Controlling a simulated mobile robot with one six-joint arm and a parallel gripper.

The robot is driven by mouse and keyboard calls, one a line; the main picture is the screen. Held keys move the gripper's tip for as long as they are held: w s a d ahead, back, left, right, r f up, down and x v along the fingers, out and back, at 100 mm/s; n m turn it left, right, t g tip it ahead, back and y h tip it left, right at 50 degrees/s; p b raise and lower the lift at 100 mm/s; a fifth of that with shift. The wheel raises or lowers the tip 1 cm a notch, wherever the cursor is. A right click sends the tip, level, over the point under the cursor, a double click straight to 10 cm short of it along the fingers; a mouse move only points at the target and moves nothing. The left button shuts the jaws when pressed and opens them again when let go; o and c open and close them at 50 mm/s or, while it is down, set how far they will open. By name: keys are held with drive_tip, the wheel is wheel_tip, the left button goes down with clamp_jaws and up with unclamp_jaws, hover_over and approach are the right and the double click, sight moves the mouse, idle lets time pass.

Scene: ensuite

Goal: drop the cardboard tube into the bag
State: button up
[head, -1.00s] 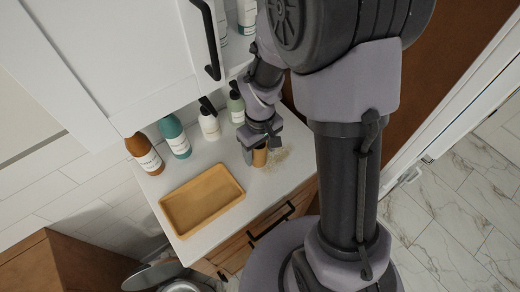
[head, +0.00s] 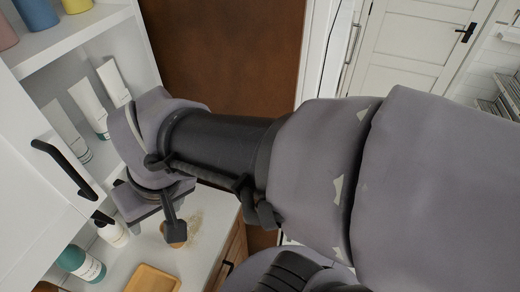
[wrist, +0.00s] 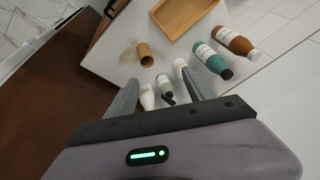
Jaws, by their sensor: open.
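The cardboard tube (wrist: 145,54) is a short brown cylinder on the white counter, next to a pale speckled patch. In the head view, part of the tube (head: 175,241) shows just below a dark finger of my gripper (head: 152,222), which hides some of it. My gripper (wrist: 160,82) is open and empty in the wrist view. The tube lies beyond its fingertips, nearer the left finger and not between them. I see no bag in either current view.
Several bottles stand along the counter, including a teal one (head: 80,262) and a brown one (wrist: 235,42). A tan tray (head: 153,280) lies on the counter (head: 205,258). A white cabinet with open shelves (head: 75,38) stands beside my arm. A white door (head: 415,45) is in the background.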

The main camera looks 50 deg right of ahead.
drive_tip(key=shift+o, duration=0.6)
drive_tip(key=s, duration=0.1)
drive_tip(key=s+r+m+t, duration=0.1)
drive_tip(key=s+a+r+m, duration=0.1)
drive_tip(key=s, duration=0.1)
drive_tip(key=shift+a+r+t+y, duration=0.1)
drive_tip(key=shift+r+t+y, duration=0.05)
drive_tip(key=shift+t+y, duration=0.2)
drive_tip(key=w+d+f+n+g+b, duration=0.1)
drive_tip(key=w+f+n+b, duration=0.2)
drive_tip(key=f, duration=0.7)
drive_tip(key=w+d+f+n+g+b, duration=0.1)
drive_tip(key=w+f+n+g+b, duration=0.1)
drive_tip(key=w+f+n, duration=0.4)
drive_tip(key=w+d+f+n+g+b, duration=0.1)
drive_tip(key=f+n, duration=0.6)
drive_tip(key=f, duration=0.7)
drive_tip(key=shift+w+d+n+g+b, duration=0.1)
drive_tip(key=shift+w+n+g+b, duration=0.3)
drive_tip(key=shift+w+b, duration=1.2)
drive_tip(key=shift+w+r+p, duration=0.1)
drive_tip(key=shift+w+p, duration=0.05)
drive_tip(key=shift+p, duration=0.25)
clamp_jaws()
drive_tip(key=shift+r, duration=0.1)
